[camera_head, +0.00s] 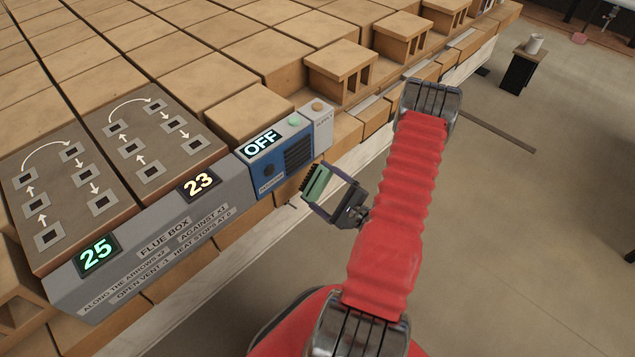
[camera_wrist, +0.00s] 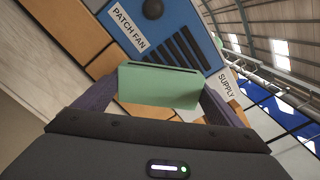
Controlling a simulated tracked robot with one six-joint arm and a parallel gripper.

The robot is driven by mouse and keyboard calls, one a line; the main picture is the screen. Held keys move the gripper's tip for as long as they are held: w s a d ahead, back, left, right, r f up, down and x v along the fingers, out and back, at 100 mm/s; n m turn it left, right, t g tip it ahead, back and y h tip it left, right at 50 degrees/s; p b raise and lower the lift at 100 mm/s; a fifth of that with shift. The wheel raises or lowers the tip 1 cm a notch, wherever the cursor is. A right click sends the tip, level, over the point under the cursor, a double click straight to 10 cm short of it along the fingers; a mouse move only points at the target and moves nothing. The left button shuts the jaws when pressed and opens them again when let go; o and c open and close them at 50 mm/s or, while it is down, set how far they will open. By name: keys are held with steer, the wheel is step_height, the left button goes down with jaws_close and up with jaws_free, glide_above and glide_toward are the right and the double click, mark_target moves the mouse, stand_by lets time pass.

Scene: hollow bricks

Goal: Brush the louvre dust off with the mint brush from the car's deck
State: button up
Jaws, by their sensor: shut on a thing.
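The mint brush (camera_head: 316,183) is held in my gripper (camera_head: 330,198), which is shut on it. In the wrist view the brush's mint block (camera_wrist: 160,86) sits between the two dark fingers (camera_wrist: 160,105), with a dark edge along its far side. The louvre (camera_head: 299,153) is a dark slatted panel on the front of the blue fan unit (camera_head: 262,170). Its slats also show in the wrist view (camera_wrist: 185,50), just beyond the brush. The brush looks close to the louvre, low and in front of it; I cannot tell whether they touch. Dust on the slats is too small to make out.
The grey flue box (camera_head: 150,245) with displays reading 25 and 23 adjoins the blue unit, whose display reads OFF. A grey supply block (camera_head: 318,118) stands at its right end. Stacked bricks (camera_head: 340,68) lie behind. Open floor (camera_head: 520,230) lies to the right.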

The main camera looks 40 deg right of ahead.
steer(key=shift+s, duration=0.1)
steer(key=shift+s, duration=1.45)
